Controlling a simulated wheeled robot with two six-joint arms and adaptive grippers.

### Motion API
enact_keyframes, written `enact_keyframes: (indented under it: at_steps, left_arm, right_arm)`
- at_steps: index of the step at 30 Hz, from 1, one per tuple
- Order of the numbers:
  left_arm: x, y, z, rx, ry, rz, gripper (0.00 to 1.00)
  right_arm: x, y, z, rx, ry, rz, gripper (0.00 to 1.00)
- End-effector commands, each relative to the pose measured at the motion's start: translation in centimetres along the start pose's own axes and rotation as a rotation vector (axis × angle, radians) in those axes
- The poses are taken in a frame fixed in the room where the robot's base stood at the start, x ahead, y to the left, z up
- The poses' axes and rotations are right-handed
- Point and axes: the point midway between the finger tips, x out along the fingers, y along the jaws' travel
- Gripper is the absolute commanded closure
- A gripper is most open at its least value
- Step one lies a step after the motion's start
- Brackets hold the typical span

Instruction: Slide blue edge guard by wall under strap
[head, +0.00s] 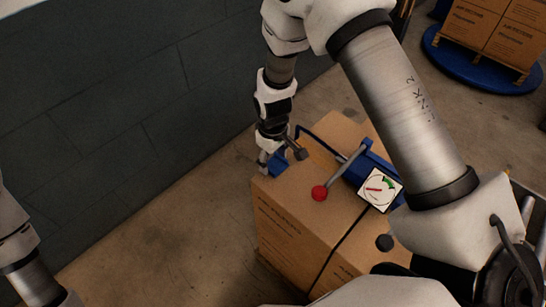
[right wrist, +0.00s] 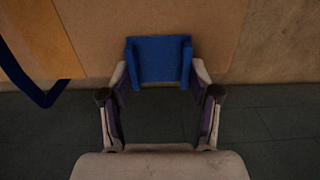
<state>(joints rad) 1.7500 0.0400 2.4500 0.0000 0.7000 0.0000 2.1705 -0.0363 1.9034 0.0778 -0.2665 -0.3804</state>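The blue edge guard (head: 279,163) is beside the box's wall-side corner in the head view. My right gripper (head: 268,164) is shut on it. My left gripper is out of view; only part of my left arm shows at the lower left.
The cardboard box (head: 310,230) carries a blue tensioner (head: 376,162) with a red-knobbed lever (head: 320,192) and a gauge (head: 380,189). A dark block wall (head: 130,110) stands at left. Bare floor lies between wall and box.

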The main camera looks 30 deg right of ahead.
Motion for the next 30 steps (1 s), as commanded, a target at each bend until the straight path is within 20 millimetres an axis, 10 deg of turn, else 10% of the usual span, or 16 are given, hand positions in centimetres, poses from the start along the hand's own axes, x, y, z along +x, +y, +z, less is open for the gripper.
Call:
enact_keyframes:
  at_steps: [30]
  left_arm:
    - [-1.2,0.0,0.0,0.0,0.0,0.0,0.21]
  right_arm:
    - [0.0,4.7,0.1,0.002,-0.001,-0.002,0.73]
